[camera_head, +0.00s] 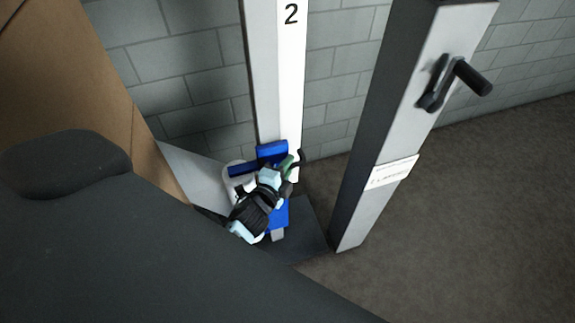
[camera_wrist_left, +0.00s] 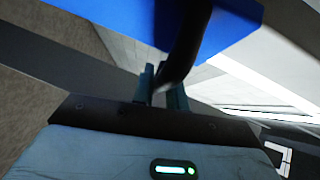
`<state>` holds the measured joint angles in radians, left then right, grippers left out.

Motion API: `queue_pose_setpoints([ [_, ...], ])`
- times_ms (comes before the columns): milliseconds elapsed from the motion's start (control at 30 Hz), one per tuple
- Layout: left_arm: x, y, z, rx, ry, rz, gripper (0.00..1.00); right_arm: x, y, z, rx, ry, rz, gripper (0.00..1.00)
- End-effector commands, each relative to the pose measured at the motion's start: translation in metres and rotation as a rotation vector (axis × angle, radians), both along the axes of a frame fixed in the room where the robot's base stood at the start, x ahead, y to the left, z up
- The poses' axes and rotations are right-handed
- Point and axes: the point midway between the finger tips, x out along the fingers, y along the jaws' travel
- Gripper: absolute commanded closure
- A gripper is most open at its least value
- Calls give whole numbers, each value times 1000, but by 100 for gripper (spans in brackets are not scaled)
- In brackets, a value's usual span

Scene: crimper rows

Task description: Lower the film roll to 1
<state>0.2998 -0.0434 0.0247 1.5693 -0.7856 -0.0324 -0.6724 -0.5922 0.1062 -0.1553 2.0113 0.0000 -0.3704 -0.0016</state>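The white post (camera_head: 291,75) bears a black number 2 near its top. A blue carriage (camera_head: 272,152) sits low on this post. A pale rounded thing beside it (camera_head: 233,172), perhaps the film roll, is partly hidden by my left gripper. My left gripper (camera_head: 286,174) is at the carriage. In the left wrist view, its two teal fingers (camera_wrist_left: 161,92) close on a curved black handle (camera_wrist_left: 180,50) in front of the blue carriage (camera_wrist_left: 130,18). No number 1 can be made out. My right gripper is not in view.
A grey column (camera_head: 385,120) with a black crank handle (camera_head: 455,80) and a label (camera_head: 392,172) stands to the right. A brown box-like surface (camera_head: 80,85) is at the left. A block wall (camera_head: 190,60) is behind. Bare floor (camera_head: 480,220) lies at the right.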

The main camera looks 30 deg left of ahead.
Motion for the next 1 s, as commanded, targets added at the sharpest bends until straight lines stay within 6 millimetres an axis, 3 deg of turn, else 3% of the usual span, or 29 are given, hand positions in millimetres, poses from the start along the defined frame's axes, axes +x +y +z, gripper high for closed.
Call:
queue_pose_setpoints([
  [367,-1,0,-5,0,3,0,100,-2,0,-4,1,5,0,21],
  [700,-3,-1,-50,-2,11,-1,100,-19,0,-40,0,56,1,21],
  [1000,-3,-1,-88,0,9,0,100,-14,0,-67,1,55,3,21],
])
